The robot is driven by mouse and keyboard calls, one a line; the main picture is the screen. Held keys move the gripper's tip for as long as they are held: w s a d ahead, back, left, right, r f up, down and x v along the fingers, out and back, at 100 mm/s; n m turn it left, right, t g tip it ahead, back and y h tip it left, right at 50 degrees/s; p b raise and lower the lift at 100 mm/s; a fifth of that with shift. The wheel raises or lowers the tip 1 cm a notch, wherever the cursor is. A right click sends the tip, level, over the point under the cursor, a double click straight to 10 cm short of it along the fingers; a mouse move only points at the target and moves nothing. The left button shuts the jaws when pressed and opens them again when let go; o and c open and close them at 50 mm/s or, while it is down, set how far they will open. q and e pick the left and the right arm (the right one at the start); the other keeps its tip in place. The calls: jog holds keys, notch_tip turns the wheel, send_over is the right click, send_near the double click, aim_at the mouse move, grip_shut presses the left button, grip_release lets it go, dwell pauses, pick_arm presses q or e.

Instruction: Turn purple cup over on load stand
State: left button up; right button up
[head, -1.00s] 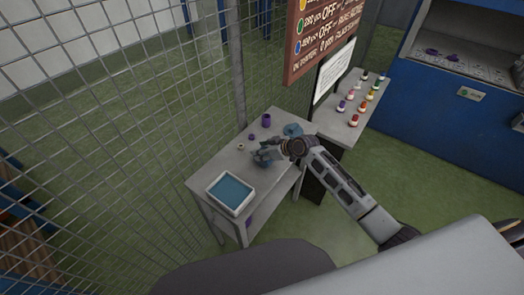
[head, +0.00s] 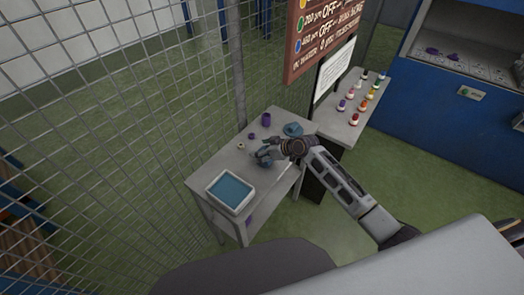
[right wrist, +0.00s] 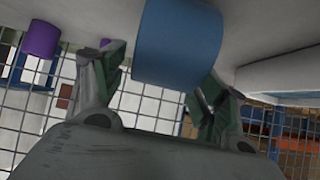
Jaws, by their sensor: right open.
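A purple cup (head: 266,120) stands near the far corner of the grey table; a purple cylinder (right wrist: 40,38) also shows at the upper left of the right wrist view. A smaller purple piece (head: 251,135) is closer to my gripper. My right gripper (head: 263,157) is low over the middle of the table, on the near side of the purple things. In the right wrist view its fingers are apart, with a blue cylinder (right wrist: 180,40) between or just beyond the tips; I cannot tell if they touch it. I cannot make out which thing is the load stand. My left gripper is out of view.
A white tray with a blue inside (head: 216,198) takes up the table's near end. A teal object (head: 293,129) lies at the far right, and a small pale ring (head: 241,146) at the left. Wire mesh (head: 110,130) borders the left. Several small bottles stand on the neighbouring table (head: 335,122).

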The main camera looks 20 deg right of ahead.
jog(key=v, duration=1.2)
dwell(0.6)
jog(key=shift+w, duration=0.1)
dwell(0.9)
